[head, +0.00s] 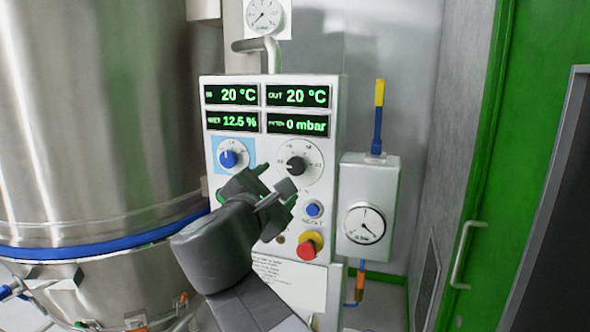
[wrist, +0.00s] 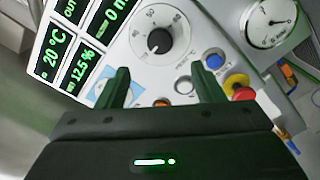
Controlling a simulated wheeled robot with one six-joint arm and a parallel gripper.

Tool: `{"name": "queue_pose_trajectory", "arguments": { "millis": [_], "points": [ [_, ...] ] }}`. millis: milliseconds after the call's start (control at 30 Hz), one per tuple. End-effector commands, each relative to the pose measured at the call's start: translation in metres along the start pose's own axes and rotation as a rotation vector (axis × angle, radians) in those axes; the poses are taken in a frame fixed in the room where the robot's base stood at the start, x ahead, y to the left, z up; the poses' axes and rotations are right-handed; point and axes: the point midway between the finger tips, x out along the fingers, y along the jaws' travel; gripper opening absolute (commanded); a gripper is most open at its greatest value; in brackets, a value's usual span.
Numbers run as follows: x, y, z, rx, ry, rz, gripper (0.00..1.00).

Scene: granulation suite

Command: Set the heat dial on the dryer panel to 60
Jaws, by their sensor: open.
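The likely heat dial (head: 296,165) is a black knob on a round white scale. It shows larger in the wrist view (wrist: 159,41), with scale numbers around it. Its white pointer mark seems to face the low end of the scale, but I cannot read the exact value. My gripper (head: 277,183) is in front of the panel, just below the dial in the picture. In the wrist view its two fingers (wrist: 160,72) are apart, with nothing between them, and the knob lies beyond their tips.
A blue knob (head: 228,158) on a blue plate sits left of the dial. A blue button (head: 313,209) and a red emergency stop (head: 307,248) are below. Green displays (head: 267,109) are above. A gauge box (head: 371,180) stands right; a steel vessel (head: 95,120) is left.

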Motion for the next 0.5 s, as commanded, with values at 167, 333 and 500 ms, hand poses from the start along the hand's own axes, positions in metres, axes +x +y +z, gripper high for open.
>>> {"name": "queue_pose_trajectory", "arguments": {
  "millis": [167, 333, 500],
  "points": [
    [0.020, -0.001, 0.000, -0.001, -0.003, -0.003, 0.61],
    [0.040, -0.001, 0.000, -0.001, -0.003, -0.003, 0.61],
    [0.063, -0.001, 0.000, -0.002, -0.001, -0.004, 0.61]
  ]
}}
